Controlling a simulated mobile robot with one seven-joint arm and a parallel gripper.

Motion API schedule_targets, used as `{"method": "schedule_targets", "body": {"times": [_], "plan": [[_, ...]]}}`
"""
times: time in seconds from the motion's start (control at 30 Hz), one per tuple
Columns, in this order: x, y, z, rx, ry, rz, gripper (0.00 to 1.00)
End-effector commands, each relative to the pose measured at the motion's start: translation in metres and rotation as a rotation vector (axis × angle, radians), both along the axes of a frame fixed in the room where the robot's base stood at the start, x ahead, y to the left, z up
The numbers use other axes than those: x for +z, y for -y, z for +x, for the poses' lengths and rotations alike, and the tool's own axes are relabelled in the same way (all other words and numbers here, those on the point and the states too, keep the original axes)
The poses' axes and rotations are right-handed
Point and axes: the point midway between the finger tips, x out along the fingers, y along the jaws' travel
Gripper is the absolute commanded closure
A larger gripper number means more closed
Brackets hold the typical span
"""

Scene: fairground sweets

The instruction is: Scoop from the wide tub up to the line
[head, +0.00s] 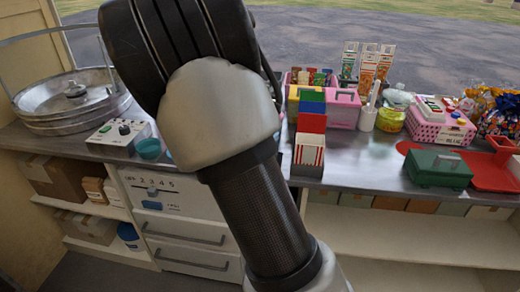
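My arm fills the middle of the head view and covers a large part of the counter (325,181). My gripper and its fingertips do not show. I cannot pick out a wide tub with a fill line, or a scoop, for certain. A small teal bowl (148,148) stands on the counter just left of my arm, partly close behind it. A pink container (342,107) stands right of my arm at the back. Whatever lies behind my arm is hidden.
A wide metal pan with a lid (68,100) and a control box (118,137) are at left. Red-and-white striped cartons (308,155) stand near the front edge. A green box (437,168), red tray (490,172) and pink basket (441,131) are at right. Shelves are below.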

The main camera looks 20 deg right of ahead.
Motion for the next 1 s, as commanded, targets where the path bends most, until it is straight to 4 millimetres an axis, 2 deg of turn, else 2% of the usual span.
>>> {"method": "schedule_targets", "body": {"times": [0.77, 1.0], "plan": [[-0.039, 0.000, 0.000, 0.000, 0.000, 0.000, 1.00], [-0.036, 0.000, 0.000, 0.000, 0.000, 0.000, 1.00]]}}
